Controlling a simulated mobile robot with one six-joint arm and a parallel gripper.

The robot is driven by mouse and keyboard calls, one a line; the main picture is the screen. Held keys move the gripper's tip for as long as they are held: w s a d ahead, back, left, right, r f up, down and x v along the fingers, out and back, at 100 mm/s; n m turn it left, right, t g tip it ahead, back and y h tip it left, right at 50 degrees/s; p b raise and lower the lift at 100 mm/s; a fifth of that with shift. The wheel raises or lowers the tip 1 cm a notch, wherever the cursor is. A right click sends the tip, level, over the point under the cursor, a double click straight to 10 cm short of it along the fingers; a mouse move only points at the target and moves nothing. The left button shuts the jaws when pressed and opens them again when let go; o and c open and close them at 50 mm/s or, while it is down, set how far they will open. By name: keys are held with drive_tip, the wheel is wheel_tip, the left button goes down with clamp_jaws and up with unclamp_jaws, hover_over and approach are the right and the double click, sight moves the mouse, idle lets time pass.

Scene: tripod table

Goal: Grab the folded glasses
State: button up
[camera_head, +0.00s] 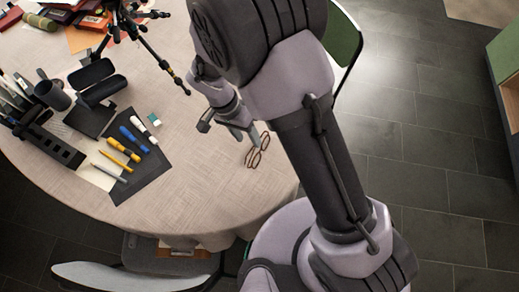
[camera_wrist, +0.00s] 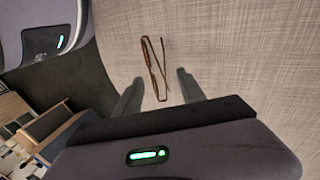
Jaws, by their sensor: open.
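The folded glasses (camera_head: 257,151) have thin brown frames and lie on the tablecloth near the table's right edge. They also show in the wrist view (camera_wrist: 153,68), ahead of and between my fingers. My gripper (camera_head: 246,132) is open beside the glasses in the head view, with its fingers close to their upper left end. In the wrist view my two fingers (camera_wrist: 158,92) stand apart, one on each side of the near end of the glasses, with nothing held. Whether the fingertips touch the cloth cannot be told.
The round table (camera_head: 190,190) bears a dark mat with pens and markers (camera_head: 131,140), an open black case (camera_head: 95,80) and a tripod (camera_head: 150,45). A chair (camera_head: 130,270) stands at the front edge. Bare cloth surrounds the glasses.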

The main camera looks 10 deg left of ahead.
sight(253, 151)
drive_tip(key=b+x, duration=0.1)
drive_tip(key=x, duration=0.2)
drive_tip(key=b+x, duration=0.1)
drive_tip(key=x, duration=0.1)
drive_tip(key=shift+s+d+f+b, duration=0.1)
drive_tip(key=shift+s+f+b, duration=0.25)
drive_tip(key=shift+s, duration=0.1)
drive_tip(key=shift+r, duration=0.15)
clamp_jaws()
